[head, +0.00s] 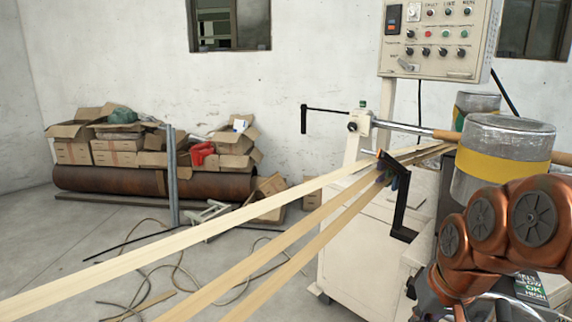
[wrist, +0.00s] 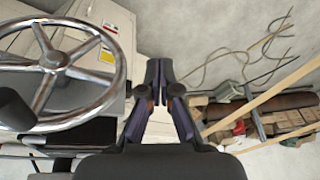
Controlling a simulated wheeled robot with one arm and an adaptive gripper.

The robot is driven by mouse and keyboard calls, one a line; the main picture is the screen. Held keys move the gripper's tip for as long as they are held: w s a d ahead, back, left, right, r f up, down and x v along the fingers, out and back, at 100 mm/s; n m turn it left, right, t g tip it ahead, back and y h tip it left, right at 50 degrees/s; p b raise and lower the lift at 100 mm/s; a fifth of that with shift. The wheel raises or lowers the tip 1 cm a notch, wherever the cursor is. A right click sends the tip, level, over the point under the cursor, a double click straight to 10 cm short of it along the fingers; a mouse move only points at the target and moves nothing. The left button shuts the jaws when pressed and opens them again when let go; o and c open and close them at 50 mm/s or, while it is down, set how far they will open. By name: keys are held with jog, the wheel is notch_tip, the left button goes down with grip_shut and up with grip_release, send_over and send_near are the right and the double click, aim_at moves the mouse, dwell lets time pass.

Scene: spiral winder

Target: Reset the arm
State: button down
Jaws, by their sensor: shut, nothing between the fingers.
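In the wrist view my gripper (wrist: 158,80) is shut, its two dark fingers meeting at the tips with nothing between them. It hangs in free space, to the right of a metal handwheel (wrist: 88,62) and apart from it. In the head view my copper-coloured arm (head: 500,235) is bent at the lower right, in front of the winder machine (head: 350,240). The gripper's fingers cannot be made out in the head view.
A control panel (head: 437,38) stands above the machine. A silver roll with a yellow band (head: 500,155) is close behind my arm. Long pale strips (head: 170,245) run across the left to the machine. Boxes (head: 120,145) and a brown pipe (head: 110,182) lie by the wall.

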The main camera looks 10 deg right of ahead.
jog(key=s+a+f+n+g, duration=0.1)
jog(key=s+a+f+g, duration=0.2)
jog(key=s+a+f, duration=0.35)
jog(key=s+a+f+n+g, duration=0.1)
jog(key=s+a+f+g, duration=0.2)
jog(key=s, duration=0.7)
notch_tip(320, 180, up, 14)
jog(key=t+p, duration=0.1)
jog(key=p, duration=1.2)
jog(key=shift+w+d, duration=0.2)
jog(key=shift+w, duration=0.2)
jog(key=shift+a, duration=0.1)
